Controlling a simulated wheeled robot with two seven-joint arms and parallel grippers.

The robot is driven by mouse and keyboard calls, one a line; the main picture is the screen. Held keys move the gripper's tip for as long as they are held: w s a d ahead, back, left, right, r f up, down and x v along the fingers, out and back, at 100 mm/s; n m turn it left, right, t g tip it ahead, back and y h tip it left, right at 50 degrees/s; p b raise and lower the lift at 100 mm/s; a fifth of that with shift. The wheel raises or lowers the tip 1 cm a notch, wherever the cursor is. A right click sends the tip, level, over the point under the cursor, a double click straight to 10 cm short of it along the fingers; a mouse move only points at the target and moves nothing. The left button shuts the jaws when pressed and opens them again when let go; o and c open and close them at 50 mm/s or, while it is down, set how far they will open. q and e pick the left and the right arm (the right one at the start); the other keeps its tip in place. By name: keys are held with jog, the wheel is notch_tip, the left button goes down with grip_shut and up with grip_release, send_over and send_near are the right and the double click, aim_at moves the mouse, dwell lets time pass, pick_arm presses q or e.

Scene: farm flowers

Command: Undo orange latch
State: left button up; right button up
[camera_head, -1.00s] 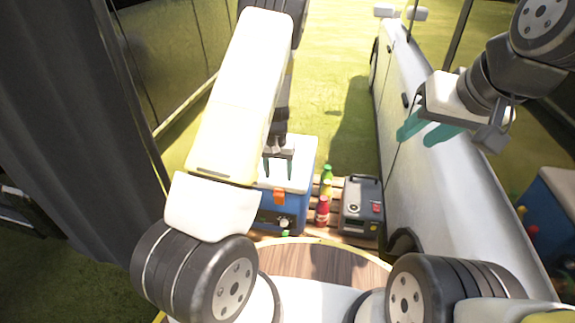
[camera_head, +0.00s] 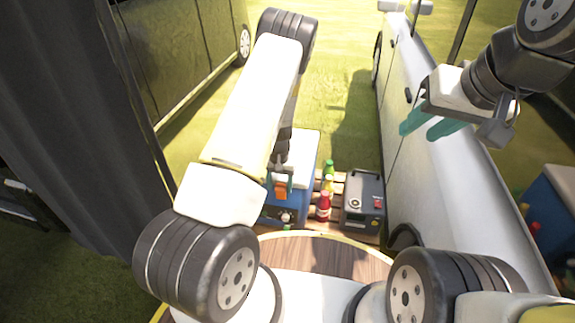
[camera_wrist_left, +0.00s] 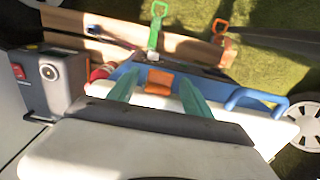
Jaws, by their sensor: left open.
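A blue cooler box (camera_head: 313,160) with a white lid stands low in front of me in the head view. Its orange latch (camera_head: 281,189) is on the near front side. My left gripper (camera_head: 282,174) is at the latch, fingers pointing down. In the left wrist view, the orange latch (camera_wrist_left: 159,83) lies between the two green fingertips (camera_wrist_left: 156,88), which are apart. Whether they touch it I cannot tell. A blue handle (camera_wrist_left: 255,98) is on the cooler's right there. My right gripper (camera_head: 428,124) is open and empty, raised beside the white car.
A red bottle (camera_head: 323,206), a green bottle (camera_head: 328,168) and a grey box (camera_head: 363,203) stand on a wooden pallet right of the cooler. A white car (camera_head: 450,190) is at right. A round wooden tabletop (camera_head: 325,256) is in front of me.

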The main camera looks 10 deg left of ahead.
pick_arm(q)
grip_shut()
dwell(1.3)
